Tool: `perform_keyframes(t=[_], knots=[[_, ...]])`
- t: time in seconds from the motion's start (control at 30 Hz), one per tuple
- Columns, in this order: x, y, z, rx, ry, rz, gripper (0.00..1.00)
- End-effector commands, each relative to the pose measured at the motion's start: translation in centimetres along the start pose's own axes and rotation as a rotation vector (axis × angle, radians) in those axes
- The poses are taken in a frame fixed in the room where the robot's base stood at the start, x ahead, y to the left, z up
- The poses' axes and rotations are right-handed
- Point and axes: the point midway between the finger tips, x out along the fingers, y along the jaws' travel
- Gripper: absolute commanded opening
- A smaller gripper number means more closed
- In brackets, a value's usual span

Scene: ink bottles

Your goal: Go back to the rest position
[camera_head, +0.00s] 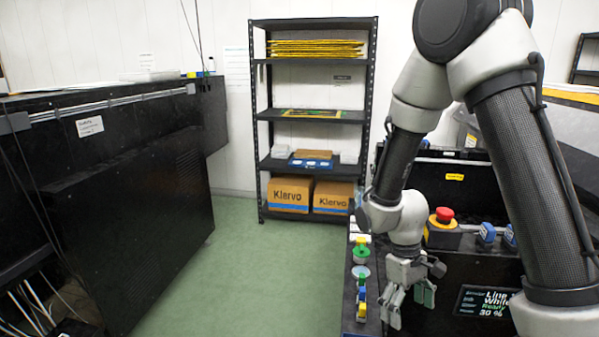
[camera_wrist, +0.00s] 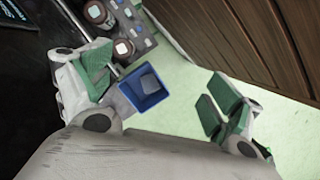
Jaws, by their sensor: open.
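A blue square open container (camera_wrist: 146,88) shows below and between the fingers, nearer the left one. Brown round bottle-like things with pale tops (camera_wrist: 123,48) stand beyond it. Small green, yellow and blue items (camera_head: 361,250) sit on the ledge left of my gripper. Their exact kind is too small to tell.
A red emergency button (camera_head: 445,214) on a yellow box stands close right of my arm. A screen (camera_head: 485,302) is at lower right. A black shelf (camera_head: 312,116) with Klervo boxes (camera_head: 290,194) stands at the back. A black cabinet (camera_head: 135,225) fills the left. Green floor (camera_head: 245,270) between is clear.

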Motion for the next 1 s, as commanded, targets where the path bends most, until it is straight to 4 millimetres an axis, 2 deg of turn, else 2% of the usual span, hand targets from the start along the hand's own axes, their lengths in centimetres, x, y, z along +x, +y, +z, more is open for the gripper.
perform_keyframes(t=[0.03,0.17,0.3,0.5,0.7,0.83,1.0], knots=[[-1.8,0.2,0.9,0.031,0.012,-0.002,0.92],[-6.5,0.9,4.1,0.121,0.044,-0.010,0.92],[-11.5,1.6,8.2,0.222,0.115,-0.015,0.92],[-17.1,2.2,14.3,0.350,0.273,-0.011,0.92],[-21.2,2.6,18.9,0.439,0.494,0.023,0.92],[-23.0,2.9,20.7,0.479,0.605,0.048,0.92],[-24.0,3.1,21.8,0.510,0.666,0.065,0.92]])
